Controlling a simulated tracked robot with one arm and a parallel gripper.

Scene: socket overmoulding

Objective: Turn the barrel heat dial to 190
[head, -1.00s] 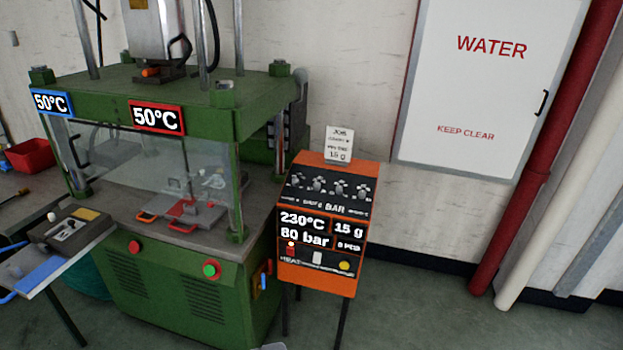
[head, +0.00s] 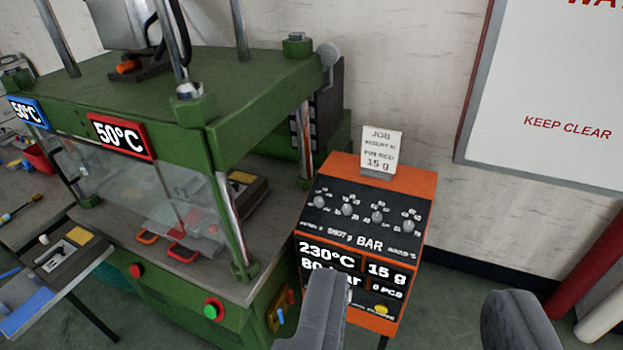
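The orange control box (head: 402,185) stands right of the green press. Its black upper panel carries a row of grey dials; the leftmost dial (head: 319,201) has a small label below it that is too blurred to read surely. The display (head: 328,250) reads 230°C, 15 g, 0 PCS and a bar value partly hidden by a finger. My gripper (head: 420,325) shows as two dark grey fingers, spread wide apart and empty, in front of and below the dials. The left finger covers part of the lower display and the switches.
A job card (head: 381,152) stands on top of the box, reading 15 g. The green press (head: 250,100) with a clear guard is close on the left, showing 50°C twice.

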